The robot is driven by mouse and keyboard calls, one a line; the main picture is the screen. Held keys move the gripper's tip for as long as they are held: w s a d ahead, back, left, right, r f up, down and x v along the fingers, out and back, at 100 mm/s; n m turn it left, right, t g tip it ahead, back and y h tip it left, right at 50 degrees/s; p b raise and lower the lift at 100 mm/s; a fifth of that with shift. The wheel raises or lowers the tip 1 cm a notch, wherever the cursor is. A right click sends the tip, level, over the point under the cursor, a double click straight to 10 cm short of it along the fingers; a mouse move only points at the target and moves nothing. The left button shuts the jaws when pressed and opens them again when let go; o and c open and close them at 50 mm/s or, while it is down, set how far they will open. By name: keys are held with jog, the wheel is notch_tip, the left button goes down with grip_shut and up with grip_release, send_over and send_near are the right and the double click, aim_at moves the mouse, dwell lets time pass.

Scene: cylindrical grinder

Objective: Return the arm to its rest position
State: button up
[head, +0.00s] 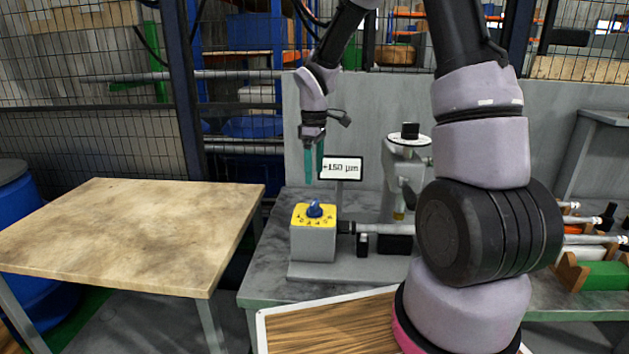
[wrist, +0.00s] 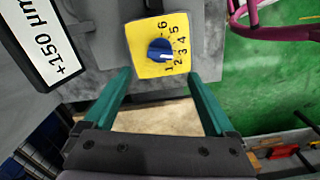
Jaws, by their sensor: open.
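My gripper (head: 313,165) points straight down above the yellow dial plate (head: 300,218) with its blue knob (head: 314,209), apart from them. Its two teal fingers are open and empty. In the wrist view the open fingers (wrist: 164,105) show below the yellow plate (wrist: 142,65), whose blue knob (wrist: 160,50) is ringed by numbers. The white pointer line on the knob shows there. My arm rises from the right foreground and arches over to the gripper.
A sign reading +150 µm (head: 341,168) stands close behind the dial. A grey grinder part (head: 405,175) and a shaft (head: 385,229) are to its right. A wooden-topped table (head: 130,225) at left is bare. A wire fence is at the back.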

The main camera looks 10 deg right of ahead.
jog(key=shift+r, duration=0.15)
jog(key=s+d+r+m+t, duration=0.2)
jog(key=s+r+m, duration=0.25)
jog(key=r, duration=0.35)
jog(key=s+d+r+m+t, duration=0.1)
jog(key=s+d+r+m, duration=0.3)
jog(key=r, duration=0.4)
jog(key=s+r+m+t+y, duration=0.1)
jog(key=s+r+m+t, duration=0.1)
jog(key=s, duration=0.4)
jog(key=s+r+m+t+y, duration=0.1)
jog(key=s+r+m+t, duration=0.1)
jog(key=s+r+m, duration=0.3)
jog(key=s, duration=0.2)
jog(key=shift+s+d+r, duration=0.25)
jog(key=shift+s+r, duration=0.05)
jog(key=shift+r, duration=0.1)
jog(key=shift+w, duration=0.1)
